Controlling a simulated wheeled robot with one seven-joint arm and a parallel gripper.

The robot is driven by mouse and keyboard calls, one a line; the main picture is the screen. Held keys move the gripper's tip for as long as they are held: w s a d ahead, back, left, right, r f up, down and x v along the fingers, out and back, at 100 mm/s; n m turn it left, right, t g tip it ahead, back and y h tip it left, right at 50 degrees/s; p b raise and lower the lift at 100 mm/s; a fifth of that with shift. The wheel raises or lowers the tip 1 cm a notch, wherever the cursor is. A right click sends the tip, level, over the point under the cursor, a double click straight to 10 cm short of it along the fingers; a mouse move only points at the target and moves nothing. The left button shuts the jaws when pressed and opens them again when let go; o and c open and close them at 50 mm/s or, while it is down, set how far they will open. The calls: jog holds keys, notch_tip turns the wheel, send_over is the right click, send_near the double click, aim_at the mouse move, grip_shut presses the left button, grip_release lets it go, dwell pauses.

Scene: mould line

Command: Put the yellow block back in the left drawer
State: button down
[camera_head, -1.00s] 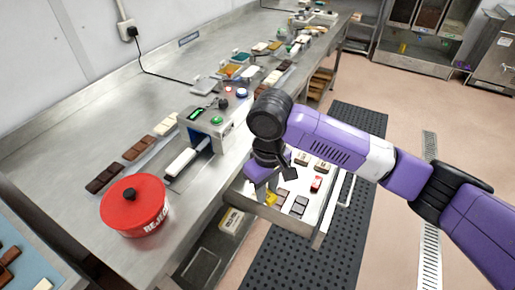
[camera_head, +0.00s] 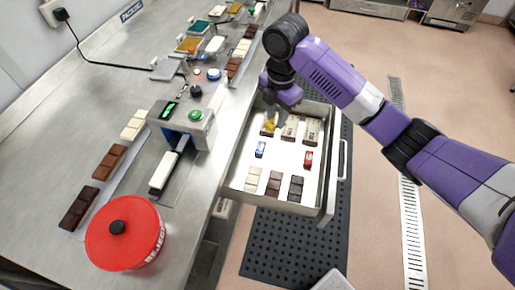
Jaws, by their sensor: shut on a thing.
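The yellow block (camera_head: 269,126) is at the fingertips of my gripper (camera_head: 270,117), which is shut on it. My gripper points down over the far left part of an open drawer (camera_head: 324,207) that sticks out from under the bench. I cannot tell whether the block touches the drawer floor. In the drawer lie a blue block (camera_head: 260,149), a red block (camera_head: 308,159), several chocolate bars (camera_head: 273,184) in a near row, and labelled pale bars (camera_head: 290,128) at the far side.
The steel bench (camera_head: 200,215) runs along the left. It carries a red reject tub (camera_head: 125,233), a machine with a green display (camera_head: 183,117), and chocolate bars (camera_head: 108,162). A black mat (camera_head: 290,250) lies on the floor below the drawer.

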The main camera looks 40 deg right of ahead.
aim_at(292, 157)
jog(key=s+d+n, duration=0.3)
jog(key=d+n, duration=0.3)
jog(key=d, duration=0.1)
jog(key=shift+n, duration=0.3)
notch_tip(292, 157, down, 20)
jog(key=shift+f, duration=0.2)
jog(key=shift+f, duration=0.1)
jog(key=c, duration=1.1)
grip_release()
jog(key=shift+c, duration=0.2)
notch_tip(292, 157, up, 12)
jog(key=shift+b, duration=0.3)
jog(key=shift+w, duration=0.1)
